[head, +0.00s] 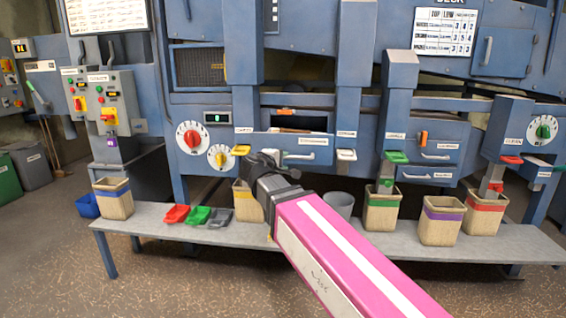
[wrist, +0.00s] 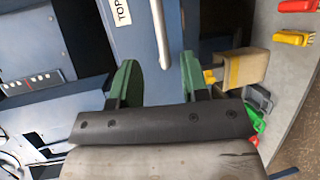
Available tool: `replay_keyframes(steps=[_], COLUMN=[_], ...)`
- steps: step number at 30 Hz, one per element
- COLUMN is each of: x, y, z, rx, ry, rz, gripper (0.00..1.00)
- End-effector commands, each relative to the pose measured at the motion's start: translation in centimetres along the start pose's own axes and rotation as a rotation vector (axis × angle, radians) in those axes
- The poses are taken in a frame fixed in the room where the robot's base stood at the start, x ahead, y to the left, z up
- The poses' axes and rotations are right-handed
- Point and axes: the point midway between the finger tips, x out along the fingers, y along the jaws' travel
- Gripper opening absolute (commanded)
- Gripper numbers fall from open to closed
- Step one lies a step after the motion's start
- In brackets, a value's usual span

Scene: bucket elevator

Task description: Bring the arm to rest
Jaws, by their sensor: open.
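My arm (head: 345,255), with a pink and white link, reaches from the lower right of the head view up toward the machine front. My gripper (head: 262,160) is at its end, dark and small, in front of the blue drawer panel and above the bench. In the wrist view my gripper (wrist: 160,78) shows two green fingers spread apart with nothing between them. Behind the fingers is a blue panel with a light metal handle (wrist: 160,35). I cannot tell how near the fingertips are to that panel.
A grey bench (head: 165,222) runs below the machine. It carries several cloth-coloured buckets, including a purple-banded one (head: 441,226), a grey bucket (head: 340,204), and red (head: 176,214), green (head: 197,215) and grey (head: 219,217) scoops. Coloured spouts jut out above. The floor in front is clear.

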Motion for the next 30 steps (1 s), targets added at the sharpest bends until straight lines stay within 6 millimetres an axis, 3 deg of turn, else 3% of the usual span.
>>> replay_keyframes(steps=[4, 8, 12, 18, 24, 30], x=[1.0, 3.7, 7.1, 10.1, 11.0, 10.2], y=[-1.2, -5.3, -11.6, -20.5, -28.7, -35.6], z=[0.8, 3.3, 7.4, 13.4, 19.1, 23.9], rx=[0.015, 0.072, 0.177, 0.354, 0.556, 0.777], ry=[-0.013, -0.057, -0.133, -0.264, -0.414, -0.573], rz=[-0.035, -0.149, -0.331, -0.587, -0.829, -1.052], gripper=[0.42, 0.42, 0.42, 0.42, 0.42, 0.42])
